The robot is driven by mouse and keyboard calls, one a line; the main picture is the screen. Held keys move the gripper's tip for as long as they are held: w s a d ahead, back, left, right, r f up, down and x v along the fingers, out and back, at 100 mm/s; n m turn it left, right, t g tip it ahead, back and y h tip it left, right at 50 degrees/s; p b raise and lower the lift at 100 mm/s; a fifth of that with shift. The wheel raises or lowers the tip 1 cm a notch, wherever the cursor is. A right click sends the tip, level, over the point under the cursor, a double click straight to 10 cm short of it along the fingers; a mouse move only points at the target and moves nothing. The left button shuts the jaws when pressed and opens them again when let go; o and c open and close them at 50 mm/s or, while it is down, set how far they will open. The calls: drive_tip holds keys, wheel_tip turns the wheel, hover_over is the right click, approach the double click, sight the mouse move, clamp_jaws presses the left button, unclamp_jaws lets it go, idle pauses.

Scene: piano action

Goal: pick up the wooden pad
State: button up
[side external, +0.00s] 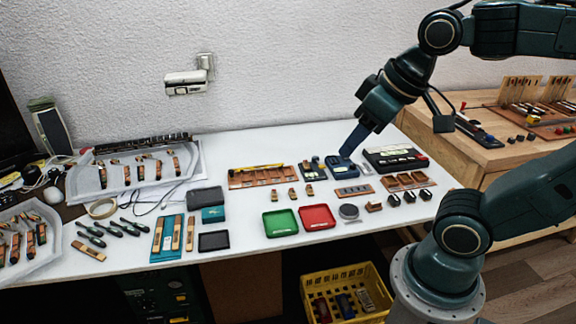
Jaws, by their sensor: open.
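My gripper (353,142) is open, pointing down over the back right of the white table, close above a dark blue device (342,169). I cannot tell whether it touches the device, and nothing shows held in it. Several small wooden pieces could be the wooden pad, and I cannot tell which it is. Three small upright wooden pieces (292,193) stand in a row in front of a long wooden tray (240,181). A small brown wooden block (374,207) lies at the front right. A flat wooden piece (89,250) lies at the front left.
A green tray (281,222) and a red tray (317,217) lie near the front edge. A round grey dish (349,211) and black items (409,196) are to their right. A black case (396,158) stands right of my gripper.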

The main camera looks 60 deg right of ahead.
drive_tip(key=w+d+r+m+g, duration=0.1)
drive_tip(key=w+d, duration=0.2)
drive_tip(key=w, duration=0.3)
drive_tip(key=w+d+r+m, duration=0.1)
drive_tip(key=w+d+r, duration=0.15)
drive_tip(key=w, duration=0.35)
drive_tip(key=m+g, duration=0.3)
drive_tip(key=m, duration=0.4)
hover_over(306, 162)
drive_tip(key=shift+h, duration=0.4)
drive_tip(key=shift+s+a+f, duration=0.1)
drive_tip(key=shift+s+f, duration=0.1)
drive_tip(key=shift+f, duration=8.5)
drive_tip(key=shift+s+f, duration=0.15)
drive_tip(key=shift+f, duration=8.5)
drive_tip(key=shift+f, duration=0.1)
drive_tip(key=shift+w+f, duration=0.15)
drive_tip(key=shift+f, duration=1.1)
drive_tip(key=shift+w+f, duration=0.1)
drive_tip(key=shift+f, duration=1.15)
